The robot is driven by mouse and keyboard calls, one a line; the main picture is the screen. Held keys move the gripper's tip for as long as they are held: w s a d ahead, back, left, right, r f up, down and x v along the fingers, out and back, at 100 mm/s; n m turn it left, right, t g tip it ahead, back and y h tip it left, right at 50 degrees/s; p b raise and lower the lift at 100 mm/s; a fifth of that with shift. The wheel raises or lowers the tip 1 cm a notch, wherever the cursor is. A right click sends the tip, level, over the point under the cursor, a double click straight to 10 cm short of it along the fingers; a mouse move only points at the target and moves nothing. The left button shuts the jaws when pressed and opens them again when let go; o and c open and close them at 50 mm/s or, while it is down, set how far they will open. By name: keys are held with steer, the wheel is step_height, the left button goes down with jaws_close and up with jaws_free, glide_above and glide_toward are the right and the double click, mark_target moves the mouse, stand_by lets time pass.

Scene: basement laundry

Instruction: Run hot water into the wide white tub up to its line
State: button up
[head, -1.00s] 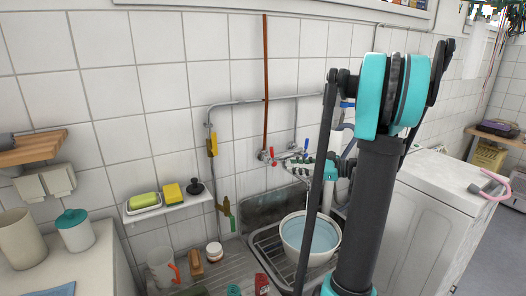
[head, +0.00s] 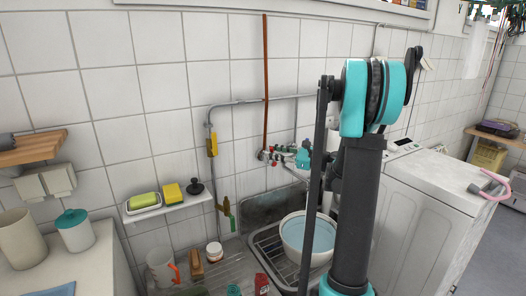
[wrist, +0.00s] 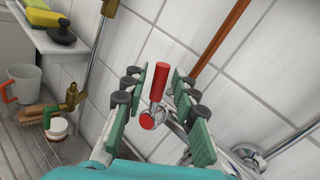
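The wide white tub (head: 296,257) stands on a rack in the sink, partly hidden by my arm. Bluish water shows inside it; I cannot make out its line or a running stream. The wall tap (head: 264,155) is above and left of the tub. Its red lever (wrist: 160,82) stands between my gripper's fingers in the wrist view. My gripper (wrist: 160,98) is open around the lever, with gaps visible on both sides. My gripper (head: 291,156) covers much of the tap in the head view; the blue lever is hidden there.
A soap shelf (head: 170,207) is on the wall left of the tap. A jug (head: 160,266), a brush (head: 196,264) and a small jar (head: 214,251) stand on the drainboard. A copper pipe (head: 266,90) rises above the tap. A white washing machine (head: 425,200) stands right.

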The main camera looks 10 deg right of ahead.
steer(key=shift+x, duration=2.45)
jaws_close()
